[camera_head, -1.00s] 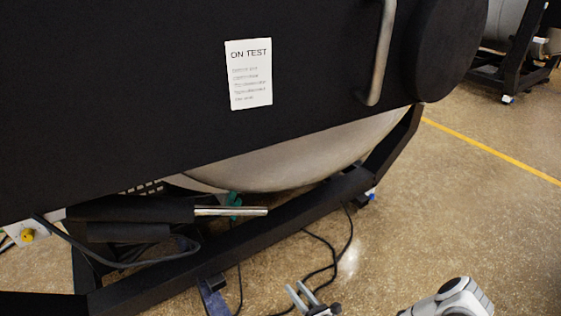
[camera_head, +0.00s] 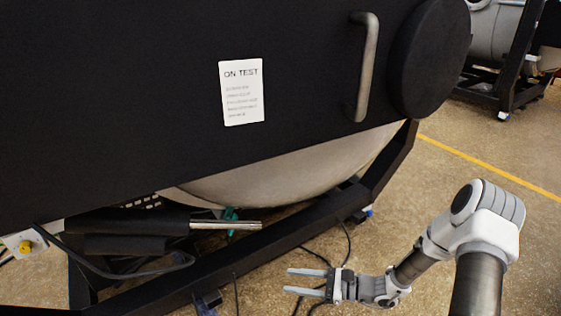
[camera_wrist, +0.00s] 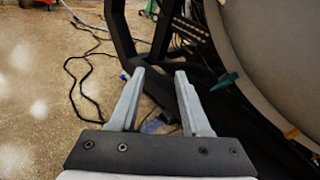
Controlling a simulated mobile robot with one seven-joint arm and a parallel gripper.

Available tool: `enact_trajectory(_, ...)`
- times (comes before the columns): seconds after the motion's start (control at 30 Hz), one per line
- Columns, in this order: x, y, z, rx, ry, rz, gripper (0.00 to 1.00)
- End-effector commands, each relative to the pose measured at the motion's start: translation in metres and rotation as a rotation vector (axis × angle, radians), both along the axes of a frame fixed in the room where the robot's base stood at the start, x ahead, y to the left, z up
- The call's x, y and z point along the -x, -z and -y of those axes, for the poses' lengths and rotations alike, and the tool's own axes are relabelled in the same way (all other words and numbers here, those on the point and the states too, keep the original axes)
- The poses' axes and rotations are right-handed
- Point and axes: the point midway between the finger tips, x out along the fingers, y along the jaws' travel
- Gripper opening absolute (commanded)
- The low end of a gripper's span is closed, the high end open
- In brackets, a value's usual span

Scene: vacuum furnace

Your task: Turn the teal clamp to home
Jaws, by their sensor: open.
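The teal clamp (camera_head: 229,215) is a small piece under the rounded grey vessel, just behind a shiny metal rod. The rod hides part of it. In the wrist view the teal clamp (camera_wrist: 224,81) shows as a short bar at the vessel's lower edge, right of my fingers. My gripper (camera_head: 288,281) is open and empty, low and to the right of the clamp, with its fingers pointing left. In the wrist view my gripper (camera_wrist: 160,72) shows two spread fingers with nothing between them. They are apart from the clamp.
The metal rod (camera_head: 225,225) sticks out right from a black cylinder (camera_head: 130,212). A black frame beam (camera_head: 270,235) runs below the vessel (camera_head: 290,180). An orange piece (camera_wrist: 292,133) sits lower on the vessel edge. Cables (camera_wrist: 82,82) lie on the otherwise open floor.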

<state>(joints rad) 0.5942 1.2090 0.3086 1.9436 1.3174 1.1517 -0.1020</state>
Motion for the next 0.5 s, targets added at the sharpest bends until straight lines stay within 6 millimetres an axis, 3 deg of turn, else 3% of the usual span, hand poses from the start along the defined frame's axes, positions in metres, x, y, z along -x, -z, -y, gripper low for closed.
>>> enact_trajectory(0.1,0.009,-0.030,-0.001,0.105,-0.124,0.082,0.47)
enact_trajectory(0.5,0.052,-0.113,0.005,0.458,-0.486,0.336,0.47)
